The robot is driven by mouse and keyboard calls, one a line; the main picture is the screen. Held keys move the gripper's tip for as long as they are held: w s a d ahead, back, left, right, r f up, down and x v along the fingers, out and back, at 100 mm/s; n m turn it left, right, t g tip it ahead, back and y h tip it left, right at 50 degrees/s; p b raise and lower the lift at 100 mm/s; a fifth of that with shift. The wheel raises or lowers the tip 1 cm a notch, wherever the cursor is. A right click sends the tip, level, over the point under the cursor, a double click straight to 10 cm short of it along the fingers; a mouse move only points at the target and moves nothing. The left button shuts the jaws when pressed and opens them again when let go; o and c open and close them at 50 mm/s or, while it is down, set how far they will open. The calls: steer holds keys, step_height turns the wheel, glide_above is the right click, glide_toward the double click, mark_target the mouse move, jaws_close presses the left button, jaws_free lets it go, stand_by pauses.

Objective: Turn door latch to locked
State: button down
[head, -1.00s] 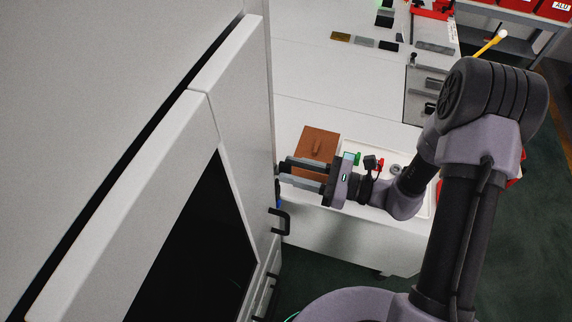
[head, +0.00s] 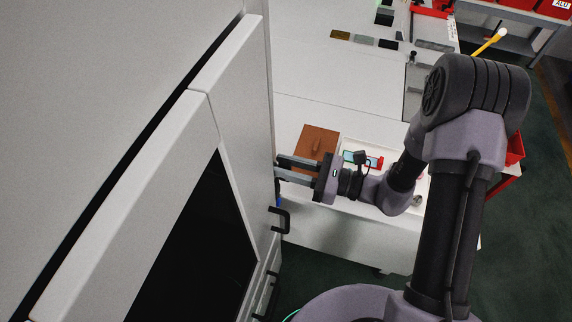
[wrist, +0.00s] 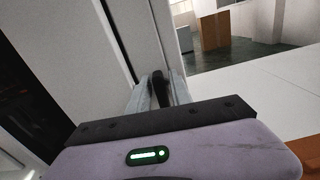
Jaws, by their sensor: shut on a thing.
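The door latch (wrist: 160,88) is a dark upright lever on the pale machine front, seen in the wrist view between my two grey fingers. My gripper (head: 279,169) reaches left to the edge of the white machine door (head: 243,135). Its jaws are shut on the latch, and the fingers also show in the wrist view (wrist: 159,97). In the head view the door edge and fingertips mostly hide the latch. I cannot read its locked or unlocked marking.
A black door handle (head: 284,220) sticks out just below my gripper. A white worktop (head: 330,90) lies behind, with a brown board (head: 318,142) and a white tray (head: 424,195) under the arm. Green floor (head: 330,268) is free below.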

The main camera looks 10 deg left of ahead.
steer(key=m, duration=0.2)
steer(key=m+p, duration=0.1)
steer(key=m, duration=0.1)
steer(key=shift+w+f, duration=0.1)
steer(key=shift+w, duration=0.2)
steer(key=m, duration=0.3)
steer(key=m+p, duration=0.1)
steer(key=shift+w+f+m, duration=0.2)
steer(key=shift+w+m, duration=0.1)
steer(key=m, duration=0.2)
steer(key=m+p, duration=0.1)
steer(key=m, duration=0.1)
steer(key=shift+w+f, duration=0.15)
steer(key=shift+f, duration=0.2)
steer(key=shift+f+m, duration=0.25)
steer(key=shift+m, duration=1.45)
steer(key=shift+p, duration=0.3)
